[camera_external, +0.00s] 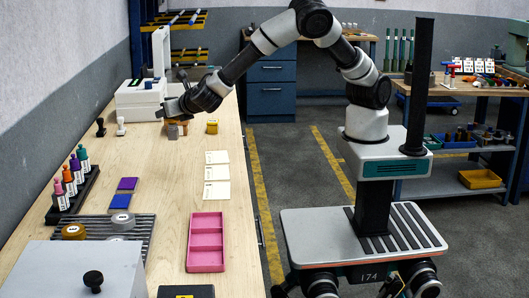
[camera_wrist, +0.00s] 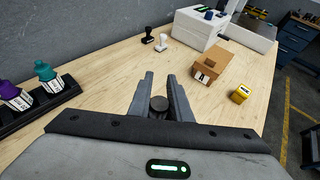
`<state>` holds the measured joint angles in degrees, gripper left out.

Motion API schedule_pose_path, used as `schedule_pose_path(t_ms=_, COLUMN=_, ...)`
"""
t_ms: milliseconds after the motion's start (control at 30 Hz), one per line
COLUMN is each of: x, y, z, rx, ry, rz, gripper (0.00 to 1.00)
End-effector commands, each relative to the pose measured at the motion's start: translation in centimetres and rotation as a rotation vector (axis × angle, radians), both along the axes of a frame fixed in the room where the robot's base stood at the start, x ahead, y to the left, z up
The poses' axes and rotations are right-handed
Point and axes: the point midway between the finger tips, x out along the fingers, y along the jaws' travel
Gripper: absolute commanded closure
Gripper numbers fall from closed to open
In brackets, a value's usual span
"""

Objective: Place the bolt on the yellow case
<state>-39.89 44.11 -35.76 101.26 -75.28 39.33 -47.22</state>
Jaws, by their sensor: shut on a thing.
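My gripper (camera_external: 171,110) is over the far part of the wooden table. In the wrist view its two fingers (camera_wrist: 160,98) are on either side of a dark round-headed piece (camera_wrist: 159,103), which looks like the bolt. Its lower part is hidden. A small yellow case (camera_external: 212,126) with a dark mark stands on the table, to the right of my gripper. It also shows in the wrist view (camera_wrist: 239,94), ahead and to the right of the fingers, apart from them.
A brown box (camera_wrist: 209,68) stands left of the yellow case. Black (camera_external: 100,127) and white (camera_external: 121,126) stamps and a white machine (camera_external: 138,101) are on the left. A bottle rack (camera_external: 73,195), pink tray (camera_external: 206,217) and paper cards (camera_external: 216,173) lie nearer. Bare table lies between.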

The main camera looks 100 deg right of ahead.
Motion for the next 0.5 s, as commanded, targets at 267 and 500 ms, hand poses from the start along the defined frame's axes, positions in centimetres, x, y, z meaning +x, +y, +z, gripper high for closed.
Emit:
schedule_pose_path(t_ms=267, x=-2.1, y=-11.8, z=1.4, rx=-0.005, ry=-0.010, rz=-0.209, gripper=1.00)
schedule_pose_path(t_ms=500, x=-6.8, y=-23.4, z=3.2, rx=-0.008, ry=-0.010, rz=-0.427, gripper=1.00)
